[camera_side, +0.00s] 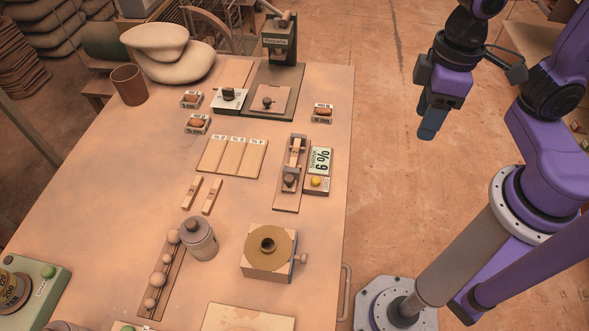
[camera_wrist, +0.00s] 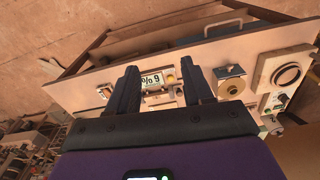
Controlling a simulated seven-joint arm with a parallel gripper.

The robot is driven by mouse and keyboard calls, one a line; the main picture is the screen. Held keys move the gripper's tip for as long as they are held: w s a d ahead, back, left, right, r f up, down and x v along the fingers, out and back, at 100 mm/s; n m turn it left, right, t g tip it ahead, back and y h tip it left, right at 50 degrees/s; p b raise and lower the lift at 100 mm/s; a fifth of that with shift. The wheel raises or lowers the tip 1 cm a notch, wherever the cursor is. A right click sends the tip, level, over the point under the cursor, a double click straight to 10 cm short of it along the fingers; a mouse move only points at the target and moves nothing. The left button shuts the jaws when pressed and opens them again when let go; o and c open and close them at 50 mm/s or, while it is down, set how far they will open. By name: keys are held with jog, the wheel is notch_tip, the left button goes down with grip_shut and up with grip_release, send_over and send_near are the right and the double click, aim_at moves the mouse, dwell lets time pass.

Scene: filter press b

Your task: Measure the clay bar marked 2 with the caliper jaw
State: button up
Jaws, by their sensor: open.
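Two small clay bars, one on the left (camera_side: 191,194) and one on the right (camera_side: 212,197), lie side by side on the table in the side view. Their marks are too small to read. A third similar bar (camera_side: 295,151) sits in a long wooden fixture with a dark knob (camera_side: 289,182), which looks like the caliper jaw. Beside it is a box with a green display (camera_side: 320,160) showing 9 and a percent sign; the display also shows in the wrist view (camera_wrist: 152,80). My gripper (camera_side: 430,130) is open and empty, high off the table's right side; its fingers (camera_wrist: 160,78) frame the display in the wrist view.
Three labelled boards (camera_side: 232,158) lie beyond the loose bars. A grey lidded pot (camera_side: 200,240) and a round brass disc on a block (camera_side: 268,250) stand nearer. A press (camera_side: 279,45) stands at the far end. Bare table lies left of the bars.

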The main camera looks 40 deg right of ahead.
jog(key=w+a+m, duration=0.8)
jog(key=w+a, duration=0.1)
jog(key=m, duration=0.9)
send_near(289, 178)
notch_tip(289, 178, down, 9)
jog(key=shift+a+r, duration=0.1)
jog(key=shift+r, duration=0.1)
